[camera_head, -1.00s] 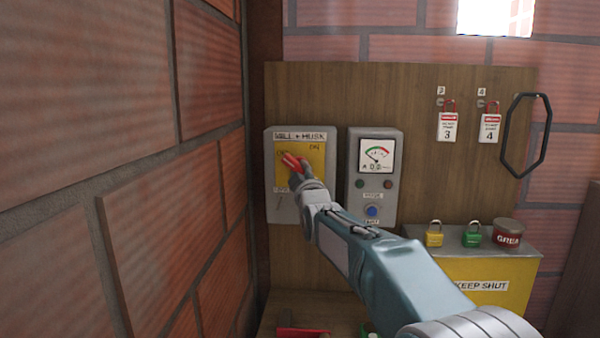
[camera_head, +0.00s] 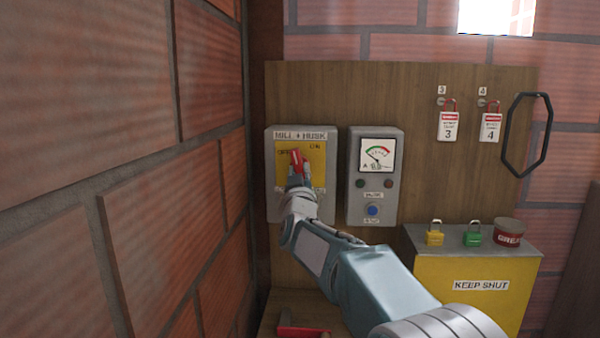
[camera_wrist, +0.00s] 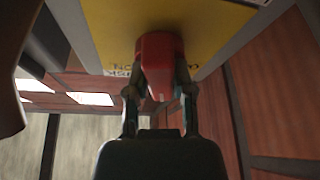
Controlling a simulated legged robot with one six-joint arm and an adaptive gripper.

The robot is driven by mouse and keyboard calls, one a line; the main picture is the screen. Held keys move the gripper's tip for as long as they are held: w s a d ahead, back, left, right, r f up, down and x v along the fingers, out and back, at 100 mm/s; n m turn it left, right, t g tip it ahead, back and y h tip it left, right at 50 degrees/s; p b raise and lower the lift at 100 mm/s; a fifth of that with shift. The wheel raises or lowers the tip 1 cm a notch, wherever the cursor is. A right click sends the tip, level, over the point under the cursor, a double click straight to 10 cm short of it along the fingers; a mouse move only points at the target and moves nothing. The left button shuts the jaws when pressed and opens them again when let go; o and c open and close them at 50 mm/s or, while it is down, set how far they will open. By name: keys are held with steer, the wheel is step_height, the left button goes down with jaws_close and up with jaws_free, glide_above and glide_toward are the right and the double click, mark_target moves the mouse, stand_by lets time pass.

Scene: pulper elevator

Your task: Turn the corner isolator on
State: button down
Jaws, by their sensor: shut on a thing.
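The corner isolator (camera_head: 316,205) is a grey box with a yellow plate, labelled "MILL + HUSK", on the wooden board beside the left brick wall. Its red handle (camera_head: 296,158) stands close to upright, tilted slightly to the left, between the OFF mark at upper left and the ON mark at upper right. My gripper (camera_head: 299,176) reaches it from below and is shut on the handle. In the wrist view the two fingers of my gripper (camera_wrist: 160,92) press on both sides of the red handle (camera_wrist: 158,62). The lower part of the yellow plate is partly hidden by my gripper.
A grey meter box (camera_head: 375,205) with a dial is just right of the isolator. Red padlocks with tags hang at upper right, near a black handle loop (camera_head: 527,135). A yellow "KEEP SHUT" box (camera_head: 470,300) carries padlocks and a tin. The brick wall (camera_head: 120,180) is close at left.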

steer(key=shift+a+f+m+h, duration=0.15)
steer(key=shift+m+h, duration=0.85)
steer(key=shift+m, duration=1.3)
steer(key=c, duration=0.6)
jaws_free()
steer(key=shift+c, duration=0.2)
steer(key=shift+o, duration=0.8)
steer(key=shift+w+a, duration=0.15)
steer(key=v, duration=1.2)
steer(key=shift+a+f, duration=0.15)
